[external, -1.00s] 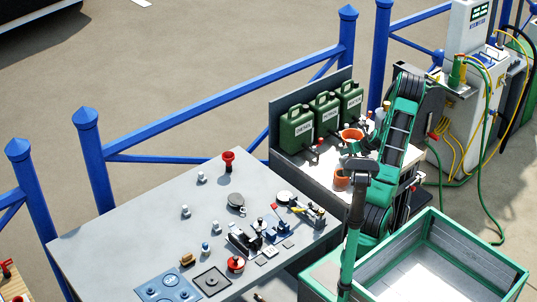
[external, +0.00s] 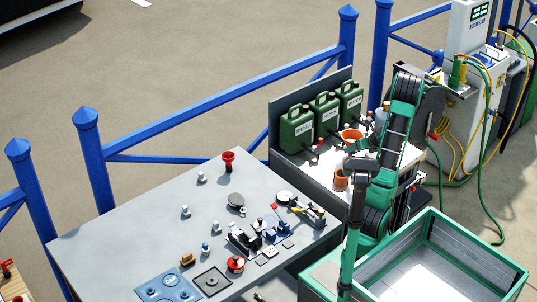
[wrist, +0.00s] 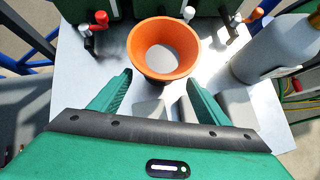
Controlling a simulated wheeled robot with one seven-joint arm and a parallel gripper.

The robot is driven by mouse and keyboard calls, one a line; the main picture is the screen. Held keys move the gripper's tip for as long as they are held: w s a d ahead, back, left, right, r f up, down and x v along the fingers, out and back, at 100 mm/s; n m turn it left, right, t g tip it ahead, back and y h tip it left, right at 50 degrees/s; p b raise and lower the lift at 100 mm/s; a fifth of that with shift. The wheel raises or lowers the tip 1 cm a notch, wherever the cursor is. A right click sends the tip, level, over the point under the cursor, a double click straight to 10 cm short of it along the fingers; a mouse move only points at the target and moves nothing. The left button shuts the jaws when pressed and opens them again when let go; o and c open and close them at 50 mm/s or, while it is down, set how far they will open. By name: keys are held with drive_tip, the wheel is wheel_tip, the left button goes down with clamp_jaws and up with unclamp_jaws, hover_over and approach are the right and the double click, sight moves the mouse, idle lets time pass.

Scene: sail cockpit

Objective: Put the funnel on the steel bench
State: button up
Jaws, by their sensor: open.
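An orange funnel with a wide round mouth (wrist: 165,48) stands upright on a pale worktop in the wrist view, a pale disc showing inside it. It seems to be the orange rim (external: 351,134) in front of the green cans in the external view. My gripper (wrist: 157,88) is open and empty. Its green fingers lie apart, just on the near side of the funnel, with the funnel centred ahead of them. In the external view my arm hides the fingers. A large grey bench (external: 130,235), which looks like the steel bench, stands at left.
Several green fuel cans (external: 297,130) with taps line the back of the worktop. A grey bottle (wrist: 280,48) stands right of the funnel. A second orange pot (external: 341,178) sits nearer. The grey bench carries a red cup-shaped item (external: 228,161) and fittings; its left part is clear.

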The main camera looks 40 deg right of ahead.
drive_tip(key=v, duration=0.4)
drive_tip(key=shift+r, duration=0.1)
drive_tip(key=shift+s+a+r, duration=0.25)
drive_tip(key=s+a+r+n+g+y, duration=0.15)
drive_tip(key=s+a+n+g, duration=0.3)
drive_tip(key=a+n, duration=0.9)
drive_tip(key=s+a+r+n+g, duration=0.2)
drive_tip(key=s+a+n, duration=0.3)
drive_tip(key=s+n, duration=0.2)
drive_tip(key=s+a+r+n+g, duration=0.2)
drive_tip(key=s+n, duration=0.5)
drive_tip(key=n, duration=0.5)
drive_tip(key=a+r+y, duration=0.1)
drive_tip(key=a, duration=0.1)
drive_tip(key=shift+s+a+r, duration=0.3)
drive_tip(key=shift+a, duration=0.05)
drive_tip(key=shift+w+g, duration=0.15)
drive_tip(key=shift+g, duration=0.1)
